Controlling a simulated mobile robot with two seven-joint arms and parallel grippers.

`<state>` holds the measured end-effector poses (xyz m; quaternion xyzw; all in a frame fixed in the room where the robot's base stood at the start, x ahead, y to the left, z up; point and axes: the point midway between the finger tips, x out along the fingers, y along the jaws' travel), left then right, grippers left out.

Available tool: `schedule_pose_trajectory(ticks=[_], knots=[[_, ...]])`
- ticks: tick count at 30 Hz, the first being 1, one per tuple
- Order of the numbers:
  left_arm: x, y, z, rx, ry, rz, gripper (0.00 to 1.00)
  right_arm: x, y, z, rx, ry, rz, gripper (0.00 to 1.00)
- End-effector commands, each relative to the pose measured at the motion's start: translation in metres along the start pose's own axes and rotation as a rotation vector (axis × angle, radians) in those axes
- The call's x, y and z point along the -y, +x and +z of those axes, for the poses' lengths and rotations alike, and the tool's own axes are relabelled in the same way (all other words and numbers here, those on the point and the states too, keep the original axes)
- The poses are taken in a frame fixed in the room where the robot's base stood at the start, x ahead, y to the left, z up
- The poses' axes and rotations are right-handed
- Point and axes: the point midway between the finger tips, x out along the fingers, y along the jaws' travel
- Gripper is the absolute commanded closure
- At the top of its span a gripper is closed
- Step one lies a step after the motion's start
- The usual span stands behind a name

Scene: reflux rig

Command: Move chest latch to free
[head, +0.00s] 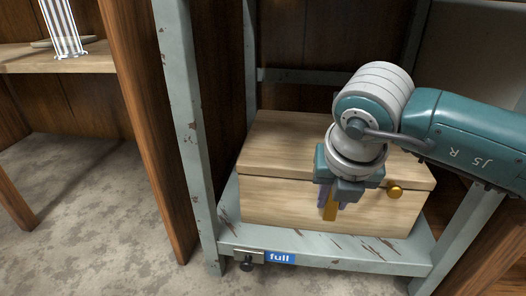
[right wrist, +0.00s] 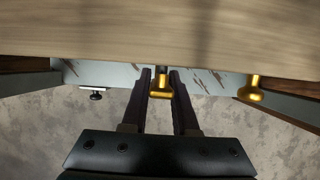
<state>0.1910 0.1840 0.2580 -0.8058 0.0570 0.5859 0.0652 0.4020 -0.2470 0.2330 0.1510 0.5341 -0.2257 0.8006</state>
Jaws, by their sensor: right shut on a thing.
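The wooden chest (head: 285,200) stands with its lid down on the lower shelf of a metal frame. The chest latch (head: 330,211) is a brass piece on its front face. My right gripper (head: 333,200) is at the chest front, fingers pointing down, shut on the latch and partly hiding it. In the right wrist view the brass latch (right wrist: 161,86) lies between the two dark fingers of the gripper (right wrist: 161,82). A brass knob (head: 395,191) sits to the right on the chest front; it also shows in the right wrist view (right wrist: 254,90). My left gripper is not in view.
The worn pale blue frame (head: 185,120) has posts on both sides of the chest. A blue "full" label (head: 281,258) and a small black knob (head: 247,265) are on the shelf's front edge. A wooden shelf (head: 85,62) with a striped object (head: 62,28) is at left.

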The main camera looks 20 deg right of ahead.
Motion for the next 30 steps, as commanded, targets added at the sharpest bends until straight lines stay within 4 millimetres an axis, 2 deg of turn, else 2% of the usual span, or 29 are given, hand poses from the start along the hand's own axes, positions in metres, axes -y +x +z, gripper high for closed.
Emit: schedule_pose_trajectory(ticks=[12, 20, 21, 28, 30], knots=[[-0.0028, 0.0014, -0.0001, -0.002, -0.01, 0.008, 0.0, -0.0048, 0.0007, -0.0016, -0.005, -0.047, -0.111, 1.0], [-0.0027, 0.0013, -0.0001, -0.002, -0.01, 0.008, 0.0, -0.0046, 0.0006, -0.0015, -0.003, -0.047, -0.115, 1.0], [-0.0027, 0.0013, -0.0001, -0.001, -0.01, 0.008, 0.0, -0.0046, 0.0006, -0.0014, -0.003, -0.047, -0.115, 0.72], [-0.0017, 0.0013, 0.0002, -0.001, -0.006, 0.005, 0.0, -0.0045, 0.0005, -0.0009, -0.001, -0.047, -0.115, 0.46], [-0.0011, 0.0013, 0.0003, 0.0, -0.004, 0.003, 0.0, -0.0045, 0.0004, -0.0007, -0.001, -0.047, -0.115, 0.43]])
